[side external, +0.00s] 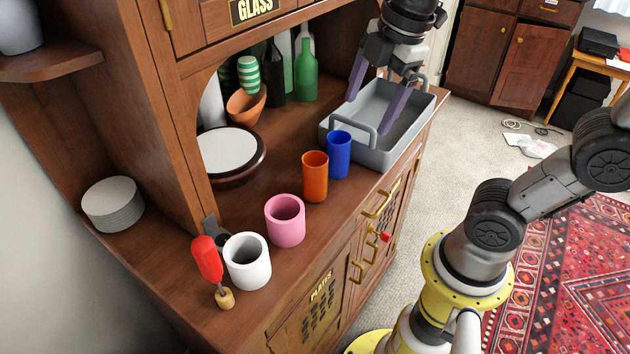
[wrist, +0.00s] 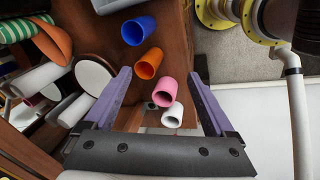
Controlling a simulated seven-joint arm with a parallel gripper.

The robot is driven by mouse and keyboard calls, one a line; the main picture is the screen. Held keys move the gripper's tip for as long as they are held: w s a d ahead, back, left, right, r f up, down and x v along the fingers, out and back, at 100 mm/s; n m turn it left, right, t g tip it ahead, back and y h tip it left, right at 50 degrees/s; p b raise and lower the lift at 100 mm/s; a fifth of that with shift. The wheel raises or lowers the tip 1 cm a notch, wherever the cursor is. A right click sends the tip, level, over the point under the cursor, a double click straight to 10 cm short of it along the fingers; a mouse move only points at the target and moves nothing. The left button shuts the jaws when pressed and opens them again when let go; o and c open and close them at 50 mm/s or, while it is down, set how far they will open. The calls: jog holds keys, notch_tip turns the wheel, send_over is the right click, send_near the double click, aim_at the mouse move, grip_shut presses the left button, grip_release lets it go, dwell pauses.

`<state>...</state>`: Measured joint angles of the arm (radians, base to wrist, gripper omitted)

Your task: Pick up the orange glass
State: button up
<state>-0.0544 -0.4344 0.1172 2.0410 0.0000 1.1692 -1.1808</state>
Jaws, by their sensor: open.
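The orange glass (side external: 315,177) stands upright on the wooden cabinet counter, between a blue glass (side external: 339,155) and a pink cup (side external: 286,220). In the wrist view the orange glass (wrist: 149,64) shows beyond the fingertips, between them from left to right. My gripper (side external: 374,108) has two purple fingers and is open and empty. In the side view it hangs over the grey tray, to the upper right of the orange glass and apart from it. In the wrist view my gripper (wrist: 162,80) spreads wide at both sides.
A grey tray (side external: 414,132) with raised handles stands at the counter's right end. A white cup (side external: 247,261) and a red-handled tool (side external: 207,259) stand at the near left. A round white-topped item (side external: 229,150), an orange bowl (side external: 246,105) and green bottles (side external: 306,72) are behind.

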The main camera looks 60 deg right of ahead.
aim_at(318, 154)
jog(key=w+a+f+n+g, duration=0.2)
jog(key=w+a+f+n, duration=0.15)
jog(key=w, duration=0.45)
jog(key=shift+g, duration=0.4)
jog(key=f, duration=0.8)
jog(key=shift+s+d+f, duration=0.1)
jog(key=shift+d+f, duration=0.1)
jog(key=shift+d, duration=0.05)
jog(key=shift+a+f, duration=0.2)
jog(key=shift+f, duration=1.4)
jog(key=shift+a+f, duration=0.2)
jog(key=shift+f, duration=1.35)
grip_shut()
